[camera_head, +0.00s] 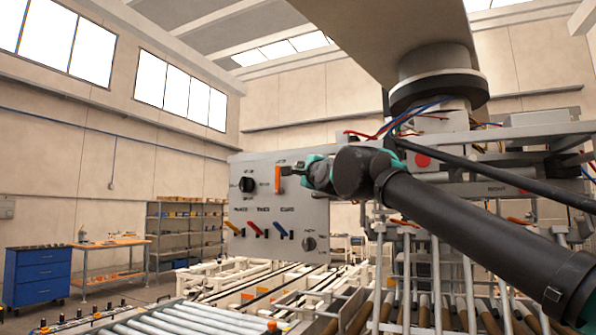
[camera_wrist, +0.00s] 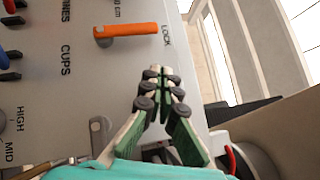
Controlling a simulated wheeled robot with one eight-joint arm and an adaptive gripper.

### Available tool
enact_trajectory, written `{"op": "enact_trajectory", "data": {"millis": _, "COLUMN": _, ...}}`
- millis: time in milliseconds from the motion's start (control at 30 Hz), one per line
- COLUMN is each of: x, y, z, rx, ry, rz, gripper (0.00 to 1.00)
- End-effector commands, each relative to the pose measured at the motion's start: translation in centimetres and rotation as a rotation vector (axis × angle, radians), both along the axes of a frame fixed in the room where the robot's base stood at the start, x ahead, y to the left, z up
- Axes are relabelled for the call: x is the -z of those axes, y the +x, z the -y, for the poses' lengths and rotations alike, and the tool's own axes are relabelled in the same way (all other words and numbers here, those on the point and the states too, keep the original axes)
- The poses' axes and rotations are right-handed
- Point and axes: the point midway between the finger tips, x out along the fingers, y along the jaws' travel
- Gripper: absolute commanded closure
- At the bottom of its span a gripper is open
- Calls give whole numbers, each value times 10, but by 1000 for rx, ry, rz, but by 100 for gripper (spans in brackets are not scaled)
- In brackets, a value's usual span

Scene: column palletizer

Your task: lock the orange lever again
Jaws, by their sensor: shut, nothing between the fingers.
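The orange lever (camera_head: 277,179) is on the upper right of a grey control panel (camera_head: 262,215). It stands upright in the head view. In the wrist view the lever (camera_wrist: 128,30) lies across the picture, its right end close to the printed word LOCK and its left end on a grey mount. My gripper (camera_head: 288,170) is just right of the lever in the head view. In the wrist view my gripper (camera_wrist: 158,73) has its fingertips together, empty, below and right of the lever, with a visible gap to it. Contact cannot be told in the head view.
The panel also holds a black rotary knob (camera_head: 247,185), a lower knob (camera_head: 308,243), and small red (camera_head: 257,229) and blue (camera_head: 283,229) levers. A grey fitting (camera_wrist: 100,130) is left of my fingers. Roller conveyors (camera_head: 185,320) lie below.

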Motion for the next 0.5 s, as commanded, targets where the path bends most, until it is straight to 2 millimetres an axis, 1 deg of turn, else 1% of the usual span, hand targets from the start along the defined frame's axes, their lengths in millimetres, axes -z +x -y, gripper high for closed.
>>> {"op": "enact_trajectory", "data": {"millis": 400, "x": 0, "y": -54, "z": 25, "rx": 0, "ry": 0, "rz": 0, "gripper": 100}}
{"op": "enact_trajectory", "data": {"millis": 500, "x": 0, "y": -63, "z": 29, "rx": 0, "ry": 0, "rz": 0, "gripper": 100}}
